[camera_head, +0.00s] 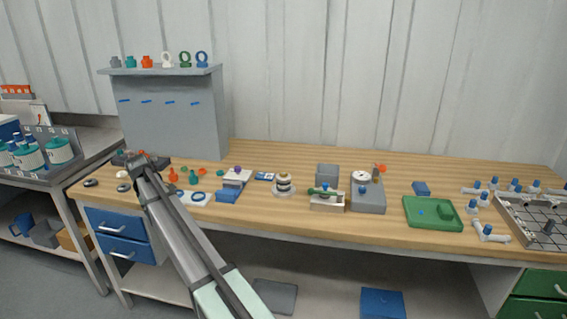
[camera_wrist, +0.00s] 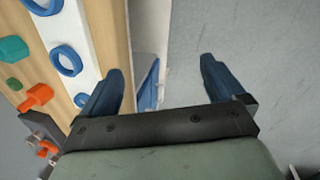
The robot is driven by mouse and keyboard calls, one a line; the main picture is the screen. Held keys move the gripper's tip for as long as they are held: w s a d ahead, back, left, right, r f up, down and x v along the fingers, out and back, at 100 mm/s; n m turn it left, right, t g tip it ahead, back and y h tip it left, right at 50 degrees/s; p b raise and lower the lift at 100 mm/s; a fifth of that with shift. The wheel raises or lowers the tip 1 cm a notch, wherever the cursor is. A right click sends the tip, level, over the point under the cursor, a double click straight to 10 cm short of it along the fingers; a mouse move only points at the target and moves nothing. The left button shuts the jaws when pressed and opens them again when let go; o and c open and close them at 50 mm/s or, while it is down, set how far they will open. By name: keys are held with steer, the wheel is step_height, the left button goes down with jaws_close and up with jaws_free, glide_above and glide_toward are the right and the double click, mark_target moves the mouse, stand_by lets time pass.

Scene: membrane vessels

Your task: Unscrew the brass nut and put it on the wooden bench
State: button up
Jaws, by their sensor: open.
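A small round vessel (camera_head: 284,190) with pale and dark bands stands upright on the wooden bench (camera_head: 320,155), near the middle. Its top looks pale, perhaps brass-coloured; I cannot make out the brass nut for certain at this size. My gripper is at the far end of my arm, around the left end of the bench in the head view, where its jaws cannot be made out. In the wrist view my gripper (camera_wrist: 160,82) is open, with nothing between its two dark blue fingers. The vessel is not in the wrist view.
Blue rings (camera_wrist: 67,61), a teal piece (camera_wrist: 13,48) and orange pieces lie beside the fingers. A grey box with a gauge (camera_head: 368,194), a green tray (camera_head: 432,214) and a gridded tray (camera_head: 545,233) stand right of the vessel. A grey panel (camera_head: 175,120) rises behind.

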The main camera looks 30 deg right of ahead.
steer(key=w+d+r+n, duration=0.2)
steer(key=w+d+r, duration=0.1)
steer(key=r, duration=0.7)
steer(key=n+g+y, duration=0.2)
steer(key=n, duration=0.7)
glide_toward(284, 172)
steer(key=f, duration=0.5)
steer(key=shift+a, duration=0.35)
steer(key=shift+s+d+f, duration=0.1)
steer(key=shift+d, duration=0.1)
steer(key=m, duration=0.6)
steer(key=shift+m, duration=0.3)
steer(key=m, duration=0.7)
steer(key=shift+f, duration=1.6)
